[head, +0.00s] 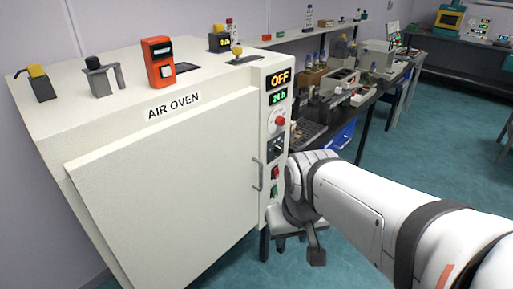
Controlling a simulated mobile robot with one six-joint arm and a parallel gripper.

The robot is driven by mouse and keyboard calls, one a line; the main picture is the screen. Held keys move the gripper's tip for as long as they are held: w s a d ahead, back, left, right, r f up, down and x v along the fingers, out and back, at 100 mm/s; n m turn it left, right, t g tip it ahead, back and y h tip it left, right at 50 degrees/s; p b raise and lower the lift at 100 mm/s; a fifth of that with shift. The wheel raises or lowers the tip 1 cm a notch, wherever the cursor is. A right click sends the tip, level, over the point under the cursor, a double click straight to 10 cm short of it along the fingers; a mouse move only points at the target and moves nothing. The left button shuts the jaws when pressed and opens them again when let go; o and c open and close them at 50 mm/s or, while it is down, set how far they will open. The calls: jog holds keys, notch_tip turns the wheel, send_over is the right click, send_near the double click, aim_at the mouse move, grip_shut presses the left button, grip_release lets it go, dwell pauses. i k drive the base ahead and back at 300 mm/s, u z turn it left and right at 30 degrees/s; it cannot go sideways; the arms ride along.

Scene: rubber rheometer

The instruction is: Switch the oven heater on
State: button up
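The white air oven (165,160) stands at the left with its door shut. Its right-hand control strip has a display reading OFF (279,78), a green display reading 24 h (278,97), a dial with a red knob (279,121), and a dark switch plate (275,149). Below are a red button or rocker (275,173) and a green one (274,191). My gripper (300,243) is low, by the strip's lower end, below the green control. One dark fingertip shows pointing down; the finger gap is not clear, and contact with the oven cannot be judged.
A grey door handle (257,175) sticks out just left of the controls. Clamps and an orange meter (158,62) stand on the oven top. A cluttered dark bench (351,124) runs behind my arm. Teal floor (440,130) is open to the right.

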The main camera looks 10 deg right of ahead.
aim_at(276, 172)
jog(key=z, duration=0.25)
jog(key=i, duration=0.5)
jog(key=z, duration=0.85)
jog(key=k, duration=1.05)
jog(key=u, duration=0.45)
jog(key=i, duration=1)
jog(key=u, duration=0.05)
